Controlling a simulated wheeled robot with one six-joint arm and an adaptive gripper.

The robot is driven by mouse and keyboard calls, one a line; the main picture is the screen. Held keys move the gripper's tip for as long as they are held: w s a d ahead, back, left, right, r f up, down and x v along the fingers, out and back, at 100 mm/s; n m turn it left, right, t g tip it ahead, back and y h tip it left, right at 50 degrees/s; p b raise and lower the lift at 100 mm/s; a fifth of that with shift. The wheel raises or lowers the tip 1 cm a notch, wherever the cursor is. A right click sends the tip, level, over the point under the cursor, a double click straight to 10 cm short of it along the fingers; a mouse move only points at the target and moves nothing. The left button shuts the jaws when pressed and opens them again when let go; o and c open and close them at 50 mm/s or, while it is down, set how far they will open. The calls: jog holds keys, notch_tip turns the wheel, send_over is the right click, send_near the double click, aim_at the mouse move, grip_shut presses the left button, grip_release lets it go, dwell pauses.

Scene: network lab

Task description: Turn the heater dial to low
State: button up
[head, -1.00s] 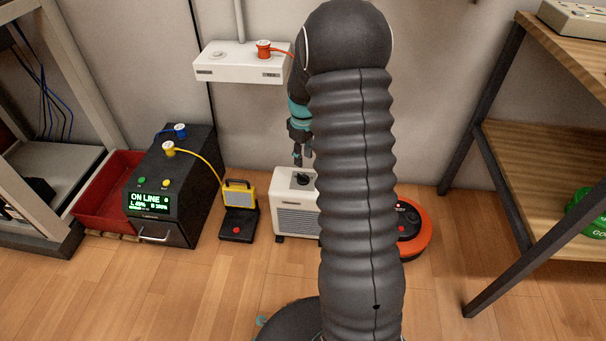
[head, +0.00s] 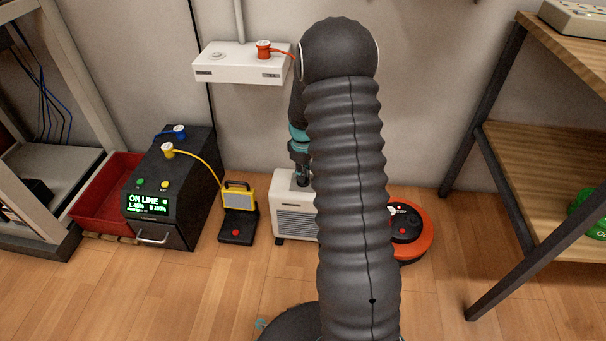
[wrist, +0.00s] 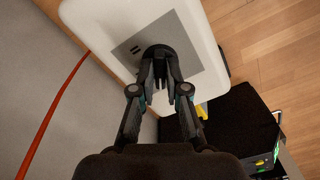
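The heater (head: 296,222) is a white box with a grilled front, standing on the floor by the wall and partly hidden by my arm in the head view. Its top shows in the wrist view (wrist: 118,22), with a grey panel and a black round dial (wrist: 157,52). My gripper (wrist: 161,80) points down at the dial; its narrowed fingertips overlap it and stand on either side of its middle. A small gap shows between the fingers; I cannot tell whether they press on the dial. In the head view my gripper (head: 301,180) meets the heater top. The dial's pointer and setting are hidden.
A yellow lamp-like device (head: 238,198) and a black power unit (head: 172,190) with cables stand left of the heater. An orange round robot (head: 422,228) is at the right. A white wall box (head: 236,66) with a red plug hangs above. A red cable (wrist: 50,115) runs alongside.

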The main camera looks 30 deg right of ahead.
jog(key=shift+m, duration=0.3)
grip_shut()
jog(key=m+p, duration=0.1)
jog(key=m, duration=0.4)
jog(key=shift+m, duration=0.3)
jog(key=m, duration=0.6)
jog(key=shift+p, duration=0.3)
jog(key=o, duration=0.7)
grip_release()
jog(key=shift+r, duration=0.15)
notch_tip(320, 180, up, 12)
jog(key=shift+f, duration=0.1)
